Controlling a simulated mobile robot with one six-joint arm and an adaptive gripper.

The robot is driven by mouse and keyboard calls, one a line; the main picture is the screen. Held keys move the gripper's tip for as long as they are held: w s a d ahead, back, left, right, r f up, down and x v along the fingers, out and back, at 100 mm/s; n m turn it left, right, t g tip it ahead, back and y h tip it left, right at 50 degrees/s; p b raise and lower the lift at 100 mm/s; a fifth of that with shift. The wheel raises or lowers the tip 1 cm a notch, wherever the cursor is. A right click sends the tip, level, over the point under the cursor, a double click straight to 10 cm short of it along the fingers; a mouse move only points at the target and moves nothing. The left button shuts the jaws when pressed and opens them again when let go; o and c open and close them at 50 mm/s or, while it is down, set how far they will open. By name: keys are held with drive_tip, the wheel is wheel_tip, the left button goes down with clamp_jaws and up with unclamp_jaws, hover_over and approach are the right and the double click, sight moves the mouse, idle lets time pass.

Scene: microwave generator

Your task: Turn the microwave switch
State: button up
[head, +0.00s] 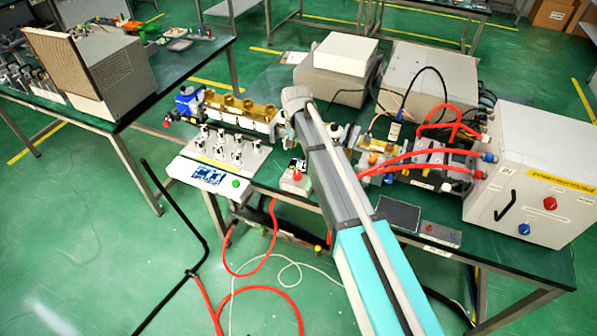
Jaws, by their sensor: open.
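No part labelled as the microwave switch can be read. A small white box with a red knob (297,174) sits at the table's front edge, just left of my arm. A white cabinet (518,178) at the right has a black handle (506,205), a red knob (550,203) and a blue knob (523,229) on its front. A white panel (190,170) at the front left carries several metal-and-black fittings and a green button (236,183). My arm reaches over the table's middle. My gripper cannot be made out; its end seems hidden behind the arm.
Red hoses (428,152) run to the cabinet. Brass blocks (240,108) and a blue part (188,101) stand behind the panel. Grey instruments (335,70) fill the back. A dark pad (398,214) lies near the front edge. Red tubing and black piping lie on the green floor.

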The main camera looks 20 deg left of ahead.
sight(297, 173)
drive_tip(key=shift+d+f, duration=0.1)
drive_tip(key=shift+f, duration=0.05)
wheel_tip(297, 173, down, 14)
drive_tip(key=b, duration=1.3)
drive_tip(key=shift+r+b, duration=0.25)
drive_tip(key=shift+b, duration=0.15)
drive_tip(key=c, duration=1)
clamp_jaws()
